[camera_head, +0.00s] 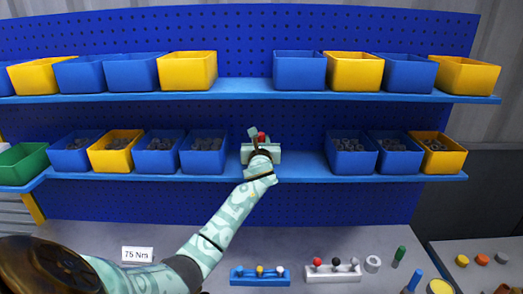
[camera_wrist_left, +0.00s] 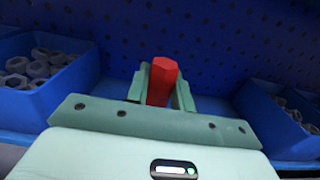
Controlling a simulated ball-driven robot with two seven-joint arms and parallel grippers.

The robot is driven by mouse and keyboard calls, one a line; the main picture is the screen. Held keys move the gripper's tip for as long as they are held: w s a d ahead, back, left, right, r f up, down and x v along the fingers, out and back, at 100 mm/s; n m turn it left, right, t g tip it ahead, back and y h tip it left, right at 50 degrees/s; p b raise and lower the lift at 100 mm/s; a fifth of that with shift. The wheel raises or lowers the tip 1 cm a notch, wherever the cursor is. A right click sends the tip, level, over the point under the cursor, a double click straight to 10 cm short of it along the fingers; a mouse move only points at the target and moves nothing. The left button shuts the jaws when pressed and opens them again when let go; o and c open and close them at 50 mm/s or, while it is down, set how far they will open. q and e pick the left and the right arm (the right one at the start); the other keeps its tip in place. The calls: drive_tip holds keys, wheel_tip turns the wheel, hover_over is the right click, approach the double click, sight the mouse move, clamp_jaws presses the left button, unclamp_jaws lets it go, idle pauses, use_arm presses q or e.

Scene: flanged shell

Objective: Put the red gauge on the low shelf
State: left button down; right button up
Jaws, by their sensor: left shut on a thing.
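My left gripper (camera_head: 259,146) reaches into the gap between the bins on the low shelf (camera_head: 303,166). It is shut on the red gauge (camera_head: 262,137). In the left wrist view the red gauge (camera_wrist_left: 161,84) is a red, faceted piece standing between the two pale green fingers (camera_wrist_left: 161,92). Its lower end is hidden by the gripper, so I cannot tell whether it touches the shelf. My right gripper is out of view.
A blue bin (camera_head: 204,152) of grey parts stands left of the gap, another blue bin (camera_head: 350,153) right. The upper shelf (camera_head: 245,90) runs above. On the bench below are a blue rack (camera_head: 260,281), a white rack (camera_head: 333,276) and a "75 Nm" sign (camera_head: 137,254).

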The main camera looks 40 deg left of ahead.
use_arm(q)
drive_tip(key=shift+d+f, duration=0.1)
drive_tip(key=shift+f, duration=1.15)
drive_tip(key=shift+f, duration=0.15)
drive_tip(key=c, duration=1.2)
unclamp_jaws()
drive_tip(key=v, duration=1.2)
